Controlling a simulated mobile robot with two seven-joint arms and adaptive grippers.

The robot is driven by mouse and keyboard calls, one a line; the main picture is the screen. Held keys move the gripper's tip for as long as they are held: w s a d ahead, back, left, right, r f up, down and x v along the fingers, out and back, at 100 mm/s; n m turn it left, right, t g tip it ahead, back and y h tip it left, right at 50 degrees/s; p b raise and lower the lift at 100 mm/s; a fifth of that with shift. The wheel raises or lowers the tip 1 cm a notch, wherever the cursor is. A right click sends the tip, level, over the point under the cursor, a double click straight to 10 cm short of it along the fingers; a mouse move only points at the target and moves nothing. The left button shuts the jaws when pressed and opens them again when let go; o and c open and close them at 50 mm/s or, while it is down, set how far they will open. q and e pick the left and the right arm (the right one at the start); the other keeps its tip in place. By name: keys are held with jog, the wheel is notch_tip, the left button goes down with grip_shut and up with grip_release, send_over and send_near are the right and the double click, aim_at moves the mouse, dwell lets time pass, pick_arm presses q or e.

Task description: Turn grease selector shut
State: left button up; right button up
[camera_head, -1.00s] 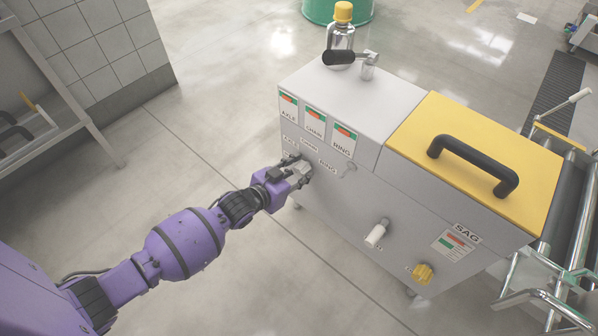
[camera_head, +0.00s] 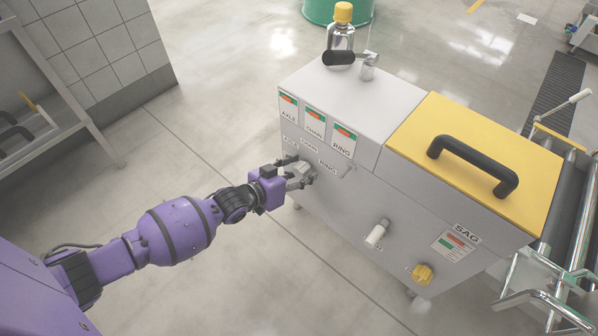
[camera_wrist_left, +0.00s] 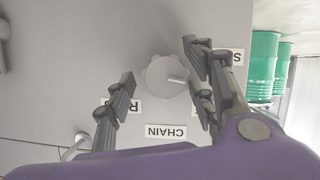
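The grease selector is a round pale grey knob (camera_wrist_left: 165,78) on the cabinet's front panel, seen in the left wrist view. A light pointer on it is turned to the picture's lower right. Labels surround it: CHAIN (camera_wrist_left: 166,132) reads upside down, and others are partly hidden by the fingers. My left gripper (camera_wrist_left: 162,92) is open, one finger on each side of the knob. The right-hand finger is close to the knob; I cannot tell whether it touches. In the head view my left gripper (camera_head: 301,174) is at the panel and hides most of the knob. My right gripper is not in view.
The grey cabinet (camera_head: 335,215) also carries a white handle (camera_head: 376,234), a yellow knob (camera_head: 422,274) and a yellow lid (camera_head: 470,135) with a black handle. A bottle (camera_head: 342,40) and black-gripped lever (camera_head: 345,57) are on top. Shelving (camera_head: 50,110) stands left; floor between is clear.

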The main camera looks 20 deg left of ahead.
pick_arm(q)
jog(key=shift+a, duration=0.1)
jog(key=shift+s+a, duration=0.15)
jog(key=shift+s, duration=0.1)
jog(key=v, duration=1.1)
jog(key=shift+r, duration=0.25)
jog(key=shift+s+f, duration=0.1)
jog(key=shift+s, duration=0.05)
